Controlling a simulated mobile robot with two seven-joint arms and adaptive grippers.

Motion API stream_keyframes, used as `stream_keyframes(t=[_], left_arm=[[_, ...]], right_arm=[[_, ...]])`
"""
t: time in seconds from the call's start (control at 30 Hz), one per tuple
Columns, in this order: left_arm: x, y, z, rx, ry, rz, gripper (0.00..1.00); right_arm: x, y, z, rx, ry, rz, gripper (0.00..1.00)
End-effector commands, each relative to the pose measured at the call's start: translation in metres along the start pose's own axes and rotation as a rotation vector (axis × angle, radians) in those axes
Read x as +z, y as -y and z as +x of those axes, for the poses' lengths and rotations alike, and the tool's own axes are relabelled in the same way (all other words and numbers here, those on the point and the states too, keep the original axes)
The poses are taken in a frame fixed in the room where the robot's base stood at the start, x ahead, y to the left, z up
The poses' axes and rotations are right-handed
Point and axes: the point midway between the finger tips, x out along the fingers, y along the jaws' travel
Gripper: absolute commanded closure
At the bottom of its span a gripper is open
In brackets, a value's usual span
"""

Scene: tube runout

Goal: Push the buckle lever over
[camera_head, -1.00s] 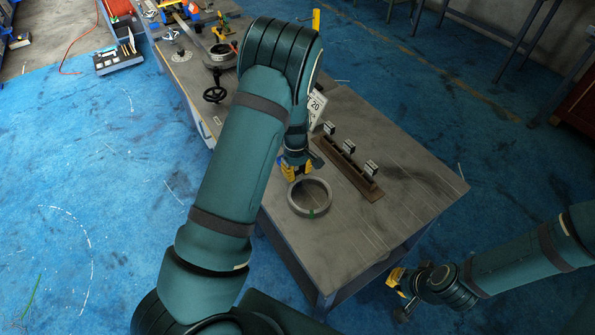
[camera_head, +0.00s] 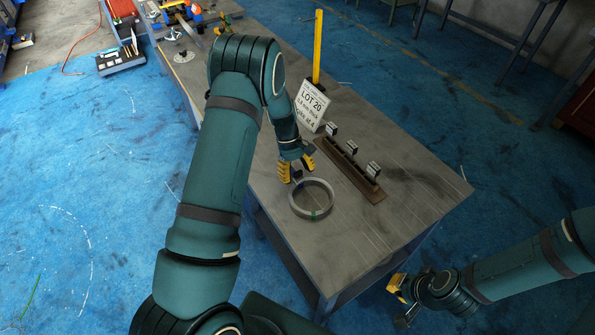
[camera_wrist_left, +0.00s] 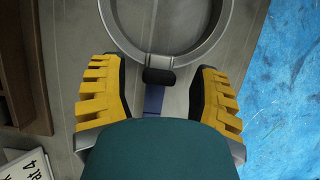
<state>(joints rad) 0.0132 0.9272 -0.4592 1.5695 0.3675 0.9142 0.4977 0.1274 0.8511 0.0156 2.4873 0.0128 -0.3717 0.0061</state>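A grey metal ring (camera_head: 325,207) lies flat on the workbench, with a small green mark on its near side. In the left wrist view the ring (camera_wrist_left: 222,28) fills the upper middle. A small black piece, possibly the buckle lever (camera_wrist_left: 158,76), sits at its near edge with a blue strip (camera_wrist_left: 153,100) below it. My left gripper (camera_head: 297,170) is open and empty at the ring's far side. In the wrist view its yellow fingers (camera_wrist_left: 160,98) stand either side of the black piece, apart from it. My right gripper (camera_head: 400,291) hangs beyond the bench's right side; its opening is unclear.
A brown rack (camera_head: 352,170) with several small blocks stands right of the ring. A white LOT 20 sign (camera_head: 310,106) and a yellow post (camera_head: 317,48) stand behind.

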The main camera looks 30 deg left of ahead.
Motion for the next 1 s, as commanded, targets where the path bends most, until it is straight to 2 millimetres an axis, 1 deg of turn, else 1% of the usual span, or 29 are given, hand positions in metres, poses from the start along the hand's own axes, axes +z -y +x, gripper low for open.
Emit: stream_keyframes(t=[0.23,0.37,0.47,0.7,0.8,0.9,1.0], left_arm=[[0.0,-0.001,-0.002,0.002,-0.002,0.0,0.38],[0.0,-0.001,-0.013,0.003,-0.003,0.001,0.38],[-0.001,-0.001,-0.03,0.005,-0.005,0.001,0.38],[0.0,-0.001,-0.079,0.005,-0.004,0.001,0.38],[0.0,-0.001,-0.096,0.004,-0.004,0.001,0.38],[0.0,-0.001,-0.109,0.002,-0.002,0.001,0.38],[0.0,0.0,-0.117,0.003,-0.002,0.0,0.38]], right_arm=[[0.0,0.0,0.0,0.0,0.0,0.0,1.0],[0.0,0.0,0.0,0.0,0.0,0.0,1.0],[0.0,0.0,0.0,0.0,0.0,0.0,1.0],[0.0,0.0,0.0,0.0,0.0,0.0,1.0],[0.0,0.0,0.0,0.0,0.0,0.0,1.0],[0.0,0.0,0.0,0.0,0.0,0.0,1.0],[0.0,0.0,0.0,0.0,0.0,0.0,1.0]])
